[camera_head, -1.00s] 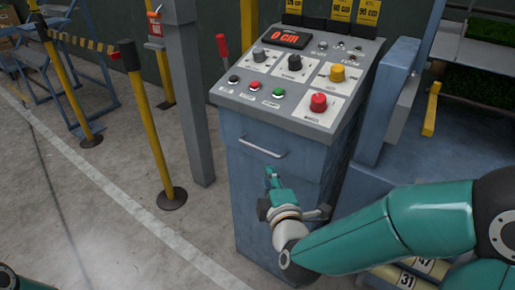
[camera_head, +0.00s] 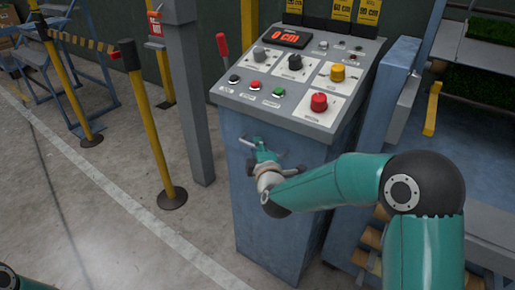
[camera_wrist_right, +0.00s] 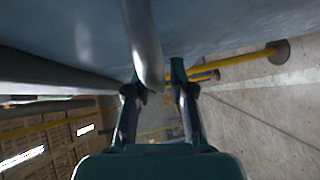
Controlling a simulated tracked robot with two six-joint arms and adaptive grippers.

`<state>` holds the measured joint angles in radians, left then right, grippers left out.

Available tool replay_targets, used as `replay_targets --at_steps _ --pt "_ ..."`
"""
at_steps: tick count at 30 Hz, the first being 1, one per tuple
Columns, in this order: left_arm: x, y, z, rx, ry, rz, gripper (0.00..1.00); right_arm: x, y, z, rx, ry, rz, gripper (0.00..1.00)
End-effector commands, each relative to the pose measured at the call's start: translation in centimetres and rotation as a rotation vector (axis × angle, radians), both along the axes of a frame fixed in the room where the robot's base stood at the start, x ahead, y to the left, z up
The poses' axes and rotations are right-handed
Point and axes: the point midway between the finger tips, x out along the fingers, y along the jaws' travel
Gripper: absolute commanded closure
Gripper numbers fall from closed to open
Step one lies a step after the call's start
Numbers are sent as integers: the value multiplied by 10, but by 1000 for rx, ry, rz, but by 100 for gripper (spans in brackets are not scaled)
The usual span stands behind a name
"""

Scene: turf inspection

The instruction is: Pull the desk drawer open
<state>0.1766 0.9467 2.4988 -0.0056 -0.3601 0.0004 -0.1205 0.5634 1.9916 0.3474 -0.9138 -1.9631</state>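The drawer (camera_head: 237,168) is in the blue-grey front of the control desk, below the sloped button panel, and looks shut. Its silver bar handle (camera_wrist_right: 143,45) is mostly hidden behind my right gripper (camera_head: 262,146) in the head view. In the right wrist view, the handle comes down from the top to between the two fingertips of my right gripper (camera_wrist_right: 158,82). The fingers are apart, one on each side of the bar, and do not look closed on it. My left gripper is out of view; only a bit of the left arm shows at the lower left.
The desk's sloped panel (camera_head: 235,97) carries several buttons and knobs and a red display. A grey post (camera_head: 190,110) and a yellow barrier post (camera_head: 152,135) stand left of the desk. The floor (camera_head: 110,240) in front and left is clear.

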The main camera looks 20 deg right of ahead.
Motion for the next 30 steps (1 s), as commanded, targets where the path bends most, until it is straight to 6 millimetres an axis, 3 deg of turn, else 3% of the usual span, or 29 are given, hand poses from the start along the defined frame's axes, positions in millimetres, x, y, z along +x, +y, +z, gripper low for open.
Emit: replay_targets --at_steps 5,9,23,30 --pt "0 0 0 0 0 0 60 0 0 0 0 0 0 77" --pt "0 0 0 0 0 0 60 0 0 0 0 0 -1 100" --pt "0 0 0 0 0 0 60 -2 1 -1 0 4 0 100" --pt "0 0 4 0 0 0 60 -9 17 -2 1 7 1 100"
